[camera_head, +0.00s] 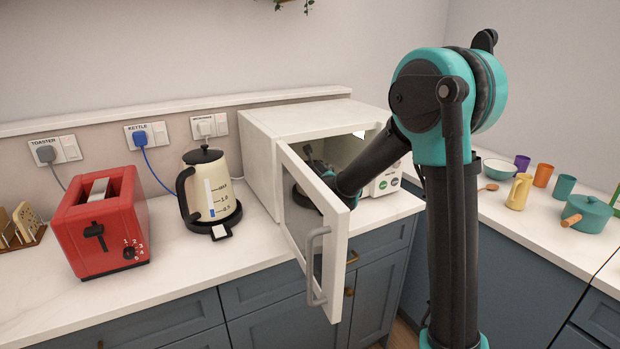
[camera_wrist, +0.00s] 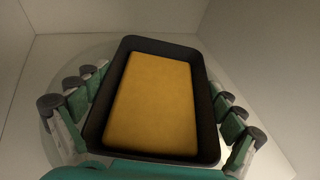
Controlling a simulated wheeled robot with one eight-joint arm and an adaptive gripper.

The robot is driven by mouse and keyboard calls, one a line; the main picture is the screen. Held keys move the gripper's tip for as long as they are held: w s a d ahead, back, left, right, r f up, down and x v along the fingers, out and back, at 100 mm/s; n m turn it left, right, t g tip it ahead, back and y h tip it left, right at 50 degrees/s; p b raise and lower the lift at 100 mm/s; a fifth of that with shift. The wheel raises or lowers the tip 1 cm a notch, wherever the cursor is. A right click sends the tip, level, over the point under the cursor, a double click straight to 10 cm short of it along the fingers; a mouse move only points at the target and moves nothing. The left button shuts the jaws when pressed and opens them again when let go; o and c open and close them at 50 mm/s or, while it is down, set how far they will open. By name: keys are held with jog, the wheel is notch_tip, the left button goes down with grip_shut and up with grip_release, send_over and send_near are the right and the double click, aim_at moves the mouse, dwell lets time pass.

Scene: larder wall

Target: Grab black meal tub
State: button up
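The black meal tub (camera_wrist: 208,120) is a dark rectangular tray filled with a flat yellow-brown food. In the wrist view it sits on the round glass plate (camera_wrist: 50,65) inside the white microwave (camera_head: 266,150). My gripper (camera_wrist: 160,95) has its teal and grey fingers on both long sides of the tub, close along its walls. I cannot tell whether they press on it. In the head view my gripper (camera_head: 316,172) is inside the microwave, partly hidden behind the open door. The tub cannot be made out clearly there.
The microwave door (camera_head: 335,222) stands open beside my arm. A cream kettle (camera_head: 212,190) and a red toaster (camera_head: 105,222) stand to the left. A teal pot (camera_head: 590,215), a yellow jug (camera_head: 519,192) and cups stand on the right counter.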

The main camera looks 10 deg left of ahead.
jog(key=c, duration=0.9)
jog(key=shift+r, duration=0.15)
